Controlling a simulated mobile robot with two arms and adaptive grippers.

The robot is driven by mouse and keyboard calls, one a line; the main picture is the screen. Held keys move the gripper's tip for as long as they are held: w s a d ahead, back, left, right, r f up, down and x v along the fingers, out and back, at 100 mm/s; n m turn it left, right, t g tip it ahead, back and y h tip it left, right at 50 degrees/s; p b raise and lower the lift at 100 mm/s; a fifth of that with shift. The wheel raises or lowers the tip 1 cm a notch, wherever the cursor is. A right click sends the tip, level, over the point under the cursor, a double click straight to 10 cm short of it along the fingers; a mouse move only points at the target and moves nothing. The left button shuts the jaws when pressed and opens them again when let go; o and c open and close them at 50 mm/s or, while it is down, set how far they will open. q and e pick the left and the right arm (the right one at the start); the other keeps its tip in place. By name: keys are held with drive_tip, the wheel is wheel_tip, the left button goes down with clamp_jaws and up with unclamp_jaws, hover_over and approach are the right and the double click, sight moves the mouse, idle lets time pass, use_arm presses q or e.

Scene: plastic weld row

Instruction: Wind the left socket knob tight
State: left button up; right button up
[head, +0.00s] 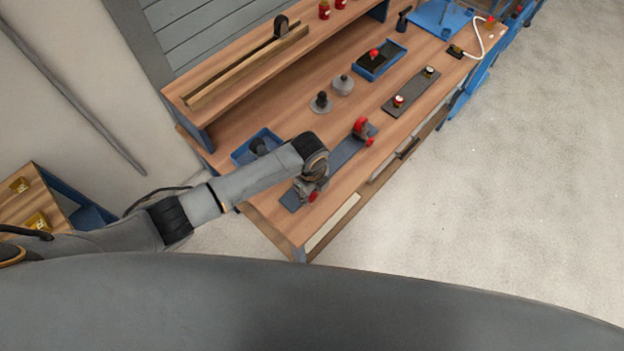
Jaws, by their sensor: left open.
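A long blue-grey plate (343,155) lies on the wooden bench near its front left. A red knob-like part (362,130) stands at its right end. Another red part (313,197) shows at its left end, partly hidden by my left gripper (307,192). My left gripper points down over this left end, with its jaws open. I cannot tell whether the jaws are around the red part or beside it, or whether they touch it. My right gripper is not in view.
A blue tray (243,155) sits just behind my left wrist. Grey weights (343,85), a dark plate with two small knobs (413,90) and another blue tray (365,72) stand farther right. A raised shelf (225,108) runs along the back. The floor to the right is clear.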

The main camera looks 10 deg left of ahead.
sight(312, 198)
use_arm(q)
wheel_tip(312, 198, up, 9)
drive_tip(key=shift+s+a, duration=0.15)
drive_tip(key=shift+s, duration=0.1)
